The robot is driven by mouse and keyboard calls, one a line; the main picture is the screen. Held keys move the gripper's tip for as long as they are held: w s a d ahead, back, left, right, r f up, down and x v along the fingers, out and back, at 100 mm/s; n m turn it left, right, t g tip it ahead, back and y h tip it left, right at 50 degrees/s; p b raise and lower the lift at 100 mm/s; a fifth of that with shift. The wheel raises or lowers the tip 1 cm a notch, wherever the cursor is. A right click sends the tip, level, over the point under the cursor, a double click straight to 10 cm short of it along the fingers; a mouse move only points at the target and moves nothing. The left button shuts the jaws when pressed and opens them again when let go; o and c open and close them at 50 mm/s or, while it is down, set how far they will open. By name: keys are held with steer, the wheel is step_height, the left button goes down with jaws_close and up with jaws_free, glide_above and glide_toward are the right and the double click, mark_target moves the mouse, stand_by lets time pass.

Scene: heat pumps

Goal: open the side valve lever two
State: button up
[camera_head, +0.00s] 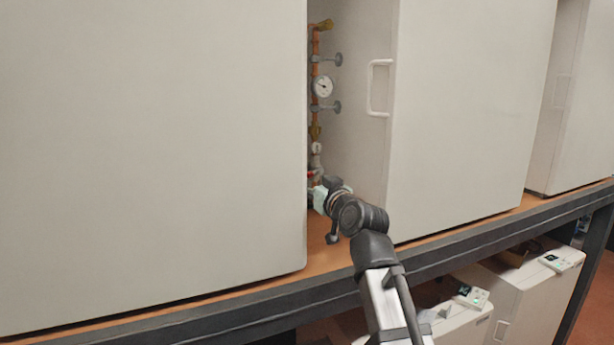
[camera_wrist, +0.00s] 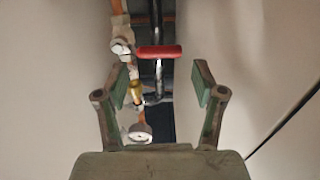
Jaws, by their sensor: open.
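A red valve lever (camera_wrist: 159,52) shows in the wrist view, lying roughly level across a grey pipe, ahead of my gripper and between the lines of its fingers. In the head view only a small bit of red (camera_head: 310,174) shows beside my gripper, at the foot of the copper pipe. My gripper (camera_wrist: 161,88) is open and empty, its two green-padded fingers apart, with the lever beyond the fingertips. In the head view my gripper (camera_head: 320,198) is in the gap between two white cabinets, and its fingers are mostly hidden by the wrist.
A copper pipe (camera_head: 315,45) with a round gauge (camera_head: 323,86) runs up the gap. Large white cabinets (camera_head: 150,150) (camera_head: 465,110) close in on both sides; the right one has a white handle (camera_head: 379,88). They stand on a brown shelf with a dark front beam (camera_head: 450,248).

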mark_target(308, 174)
steer(key=shift+p+x, duration=0.35)
steer(key=shift+x, duration=1.5)
jaws_close()
steer(key=shift+a+f, duration=0.1)
steer(key=shift+f, duration=0.05)
